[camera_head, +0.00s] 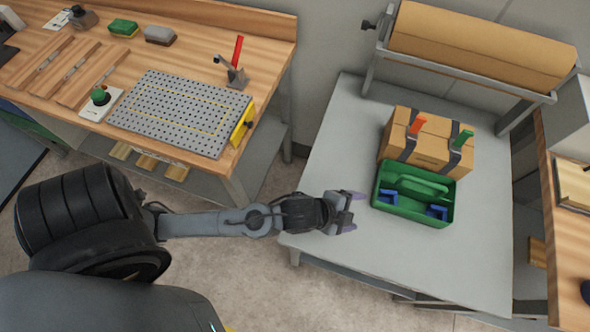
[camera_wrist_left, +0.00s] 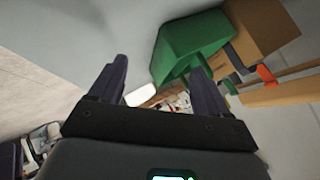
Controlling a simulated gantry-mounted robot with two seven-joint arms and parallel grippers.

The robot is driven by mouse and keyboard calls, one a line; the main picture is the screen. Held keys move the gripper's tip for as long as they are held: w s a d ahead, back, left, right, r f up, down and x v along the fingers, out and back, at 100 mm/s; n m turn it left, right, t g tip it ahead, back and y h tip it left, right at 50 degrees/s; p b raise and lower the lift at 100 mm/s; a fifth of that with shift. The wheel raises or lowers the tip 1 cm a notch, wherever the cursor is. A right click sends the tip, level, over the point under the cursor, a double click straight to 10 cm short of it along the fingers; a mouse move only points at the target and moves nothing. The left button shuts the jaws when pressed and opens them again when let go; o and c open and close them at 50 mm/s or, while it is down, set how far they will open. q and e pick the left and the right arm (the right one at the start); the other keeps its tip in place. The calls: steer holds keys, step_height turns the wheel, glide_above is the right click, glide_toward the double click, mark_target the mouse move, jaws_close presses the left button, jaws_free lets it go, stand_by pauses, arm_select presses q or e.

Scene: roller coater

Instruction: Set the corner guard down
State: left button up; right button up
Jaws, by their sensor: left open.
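Two blue corner pieces, which look like corner guards, lie in the green tote (camera_head: 412,214): one at its left (camera_head: 388,198) and one at its right (camera_head: 437,211). The tote stands on the grey table, in front of a cardboard box (camera_head: 430,165) with dark straps. My left gripper (camera_head: 352,212) is open, above the table's left edge and left of the tote, apart from it. In the left wrist view its two fingers (camera_wrist_left: 160,88) are spread with nothing held between them. The green tote (camera_wrist_left: 185,48) shows beyond them there; its inside is hidden. My right gripper is not in view.
A brown paper roll (camera_head: 480,45) sits on a rack behind. The grey table (camera_head: 345,150) is bare left of the box and in front of the tote. A wooden workbench (camera_head: 190,55) stands left.

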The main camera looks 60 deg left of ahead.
arm_select(q)
steer(key=s+a+f+n+g+y, duration=0.1)
steer(key=s+a+n+g, duration=0.1)
steer(key=s+n, duration=0.1)
steer(key=s+a+f+n+g, duration=0.1)
steer(key=s+a+n+g, duration=0.1)
steer(key=s, duration=0.4)
steer(key=s+a+f+n+g+y, duration=0.1)
steer(key=s+a+n, duration=0.3)
steer(key=n, duration=0.1)
steer(key=shift+s+a+n+g+y, duration=0.1)
steer(key=shift+s+n+g+y, duration=0.2)
steer(key=shift+g, duration=0.1)
steer(key=shift+s+a, duration=0.15)
steer(key=shift+s, duration=0.05)
